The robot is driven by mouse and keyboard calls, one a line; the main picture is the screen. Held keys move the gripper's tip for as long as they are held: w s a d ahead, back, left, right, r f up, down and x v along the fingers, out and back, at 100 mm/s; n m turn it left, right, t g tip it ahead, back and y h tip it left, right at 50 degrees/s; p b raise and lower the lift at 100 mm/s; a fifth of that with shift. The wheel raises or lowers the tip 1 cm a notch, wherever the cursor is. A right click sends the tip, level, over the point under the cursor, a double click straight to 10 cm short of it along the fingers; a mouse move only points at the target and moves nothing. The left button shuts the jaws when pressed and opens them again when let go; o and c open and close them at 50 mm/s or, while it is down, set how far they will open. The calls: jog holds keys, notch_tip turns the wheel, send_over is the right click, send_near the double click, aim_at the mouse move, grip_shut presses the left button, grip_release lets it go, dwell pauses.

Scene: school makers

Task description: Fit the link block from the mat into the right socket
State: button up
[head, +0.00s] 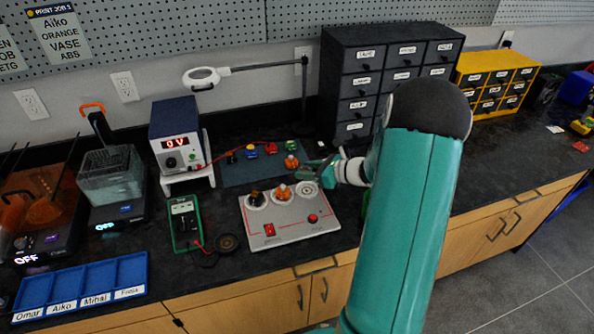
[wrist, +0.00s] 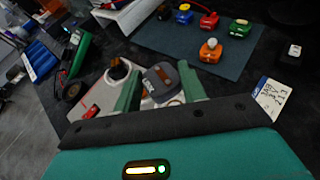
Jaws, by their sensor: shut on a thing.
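My gripper (head: 315,170) is above the right end of the pale socket board (head: 290,230). In the wrist view its two green fingers (wrist: 160,88) are shut on a dark grey link block (wrist: 162,80) with a small pale label. The middle socket holds an orange part (head: 281,191), and the left socket holds a dark part (head: 256,197). The block appears apart from the board, though the exact gap cannot be told.
Behind the board, the blue-grey mat (head: 236,176) bears blue (head: 251,152), red (head: 271,149), green (head: 292,145) and orange (head: 291,161) blocks. A power supply (head: 178,135) and a green multimeter (head: 185,222) stand to the left. Dark drawers (head: 360,75) rise behind.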

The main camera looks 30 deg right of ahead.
aim_at(304, 190)
jog(key=shift+s+d+f, duration=0.1)
jog(key=shift+s+d, duration=0.25)
jog(key=shift+w+f, duration=0.15)
jog(key=shift+f, duration=2.6)
jog(key=shift+a+f, duration=0.1)
jog(key=shift+f, duration=0.45)
jog(key=shift+s+f, duration=0.25)
jog(key=shift+f, duration=0.1)
jog(key=shift+s+f, duration=0.1)
jog(key=shift+f, duration=0.35)
jog(key=shift+d+r, duration=0.25)
jog(key=shift+r, duration=0.3)
jog(key=shift+a+r, duration=0.15)
jog(key=shift+a, duration=0.2)
